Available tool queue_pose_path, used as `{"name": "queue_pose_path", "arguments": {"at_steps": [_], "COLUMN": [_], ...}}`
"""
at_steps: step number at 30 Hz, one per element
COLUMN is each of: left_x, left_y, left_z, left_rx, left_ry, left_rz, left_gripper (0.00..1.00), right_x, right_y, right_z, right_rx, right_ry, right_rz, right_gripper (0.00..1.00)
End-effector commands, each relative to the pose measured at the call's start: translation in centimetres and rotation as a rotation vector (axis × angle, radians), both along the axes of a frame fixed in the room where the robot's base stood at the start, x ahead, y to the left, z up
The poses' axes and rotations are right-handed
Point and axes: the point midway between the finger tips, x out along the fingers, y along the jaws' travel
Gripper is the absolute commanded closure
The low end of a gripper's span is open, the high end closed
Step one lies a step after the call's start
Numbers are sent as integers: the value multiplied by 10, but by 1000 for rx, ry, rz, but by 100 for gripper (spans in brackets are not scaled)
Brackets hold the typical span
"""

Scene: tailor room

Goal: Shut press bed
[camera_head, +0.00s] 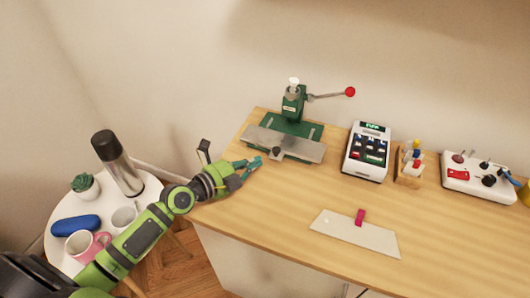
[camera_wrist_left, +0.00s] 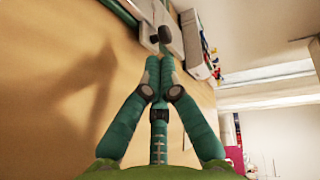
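The green press (camera_head: 293,105) stands at the back left of the wooden table, with a lever ending in a red ball. Its flat grey bed (camera_head: 300,146) lies across the front and has a dark knob (camera_head: 276,153). My left gripper (camera_head: 249,166), with teal fingers, is in front of the bed and left of the knob, apart from it. In the left wrist view the finger ends (camera_wrist_left: 161,65) come close together, and the dark knob (camera_wrist_left: 164,34) and bed edge are just beyond them. Nothing shows between the fingers; their opening is unclear. My right gripper is out of view.
A white payment terminal (camera_head: 367,153), a wooden tool stand (camera_head: 409,165) and a white control box (camera_head: 478,177) stand right of the press. A pale sheet (camera_head: 355,233) with a pink piece lies in front. A round side table (camera_head: 58,215) with cups and a flask stands left.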

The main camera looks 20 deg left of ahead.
Motion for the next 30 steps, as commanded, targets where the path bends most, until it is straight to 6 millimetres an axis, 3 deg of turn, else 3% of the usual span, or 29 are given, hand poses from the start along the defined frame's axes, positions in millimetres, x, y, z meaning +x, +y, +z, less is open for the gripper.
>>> {"name": "queue_pose_path", "arguments": {"at_steps": [3,9,22,26,30], "left_x": [19,34,38,46,70], "left_y": [-11,-19,-21,-22,-22], "left_z": [-1,-7,-10,-13,-17], "left_rx": [-4,0,1,2,4], "left_ry": [0,0,1,-3,-7], "left_rz": [1,-1,-1,-3,-5], "left_gripper": [100,100,100,100,100], "right_x": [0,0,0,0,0], "right_y": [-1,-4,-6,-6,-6], "right_z": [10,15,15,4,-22], "right_rx": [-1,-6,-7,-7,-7], "right_ry": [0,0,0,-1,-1], "right_rz": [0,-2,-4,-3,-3], "right_gripper": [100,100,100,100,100]}}
